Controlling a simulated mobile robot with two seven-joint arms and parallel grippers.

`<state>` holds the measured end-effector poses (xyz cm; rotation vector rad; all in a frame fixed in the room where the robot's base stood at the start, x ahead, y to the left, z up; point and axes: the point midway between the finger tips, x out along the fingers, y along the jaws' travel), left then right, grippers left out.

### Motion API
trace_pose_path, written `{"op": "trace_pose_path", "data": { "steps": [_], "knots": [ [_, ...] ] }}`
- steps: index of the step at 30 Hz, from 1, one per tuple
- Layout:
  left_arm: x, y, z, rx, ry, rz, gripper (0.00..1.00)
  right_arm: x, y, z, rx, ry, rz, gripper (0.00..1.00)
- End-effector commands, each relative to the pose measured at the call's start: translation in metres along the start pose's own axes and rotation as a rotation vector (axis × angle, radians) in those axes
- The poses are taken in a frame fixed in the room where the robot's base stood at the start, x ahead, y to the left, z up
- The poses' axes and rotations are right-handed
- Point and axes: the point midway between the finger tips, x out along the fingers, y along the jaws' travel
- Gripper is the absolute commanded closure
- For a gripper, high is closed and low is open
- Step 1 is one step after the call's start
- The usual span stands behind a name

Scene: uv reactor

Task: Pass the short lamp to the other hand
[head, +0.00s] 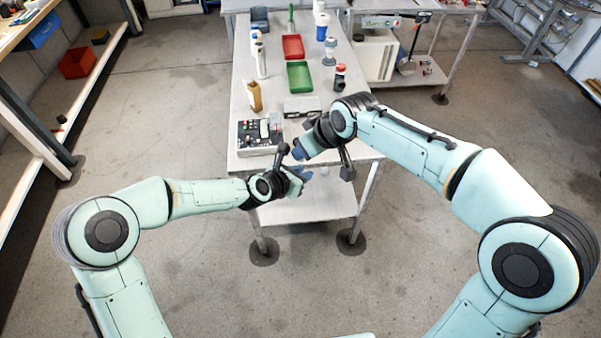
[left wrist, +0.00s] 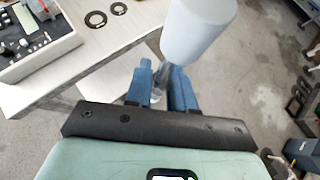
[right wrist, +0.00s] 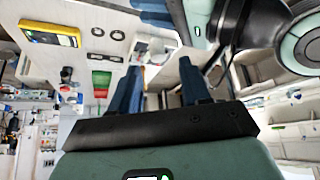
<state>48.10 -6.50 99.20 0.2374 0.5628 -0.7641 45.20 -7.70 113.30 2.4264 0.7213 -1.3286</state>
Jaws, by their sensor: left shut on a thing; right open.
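My left gripper (head: 300,176) hangs just past the near edge of the table. In the left wrist view its blue fingers (left wrist: 160,86) are shut on a narrow, clear or metallic part of what appears to be the short lamp (left wrist: 197,32), a pale blue-grey cylinder that widens upward and leaves the picture at the top. In the head view the lamp is too small and covered to make out. My right gripper (head: 299,154) is close behind the left one, near the table's front edge. Its blue fingers (right wrist: 158,88) are apart in the right wrist view, with no clear object between them.
A control box (head: 259,137) stands at the table's near left corner, with two black rings (left wrist: 107,14) beside it. Brown (head: 254,97) and white bottles, a green tray (head: 299,76), a red tray (head: 293,47) and a red-topped item (head: 340,77) stand farther back. Floor surrounds the table.

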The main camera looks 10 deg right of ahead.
Motion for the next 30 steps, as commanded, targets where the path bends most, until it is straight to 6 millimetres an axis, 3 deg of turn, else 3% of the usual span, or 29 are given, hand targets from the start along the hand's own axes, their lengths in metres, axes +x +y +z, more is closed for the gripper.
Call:
{"op": "trace_pose_path", "data": {
  "steps": [1, 6, 11, 14, 17, 22, 26, 30],
  "knots": [
    [0.001, -0.002, -0.005, -0.002, 0.010, -0.006, 1.00, -0.017, -0.002, -0.006, -0.002, 0.022, 0.001, 0.50],
    [0.001, 0.000, -0.004, -0.003, 0.008, -0.003, 1.00, -0.048, 0.000, -0.003, 0.000, 0.014, 0.002, 0.50],
    [0.001, 0.001, -0.003, -0.004, 0.006, -0.001, 1.00, -0.066, 0.001, -0.002, 0.001, 0.009, 0.004, 0.50],
    [0.000, 0.001, -0.003, -0.004, 0.005, 0.000, 1.00, -0.066, 0.004, 0.001, 0.010, -0.001, 0.005, 0.50],
    [0.000, 0.001, -0.003, -0.004, 0.005, 0.001, 1.00, -0.050, 0.012, 0.007, 0.049, -0.029, 0.013, 0.50],
    [0.000, 0.001, -0.003, -0.004, 0.005, 0.001, 1.00, 0.012, 0.039, 0.037, 0.185, -0.117, 0.036, 0.50],
    [0.000, 0.001, -0.003, -0.004, 0.004, 0.001, 1.00, 0.072, 0.052, 0.075, 0.299, -0.185, 0.029, 0.50],
    [0.000, 0.001, -0.003, -0.004, 0.004, 0.001, 1.00, 0.131, 0.046, 0.125, 0.398, -0.238, -0.012, 0.50]
  ]
}}
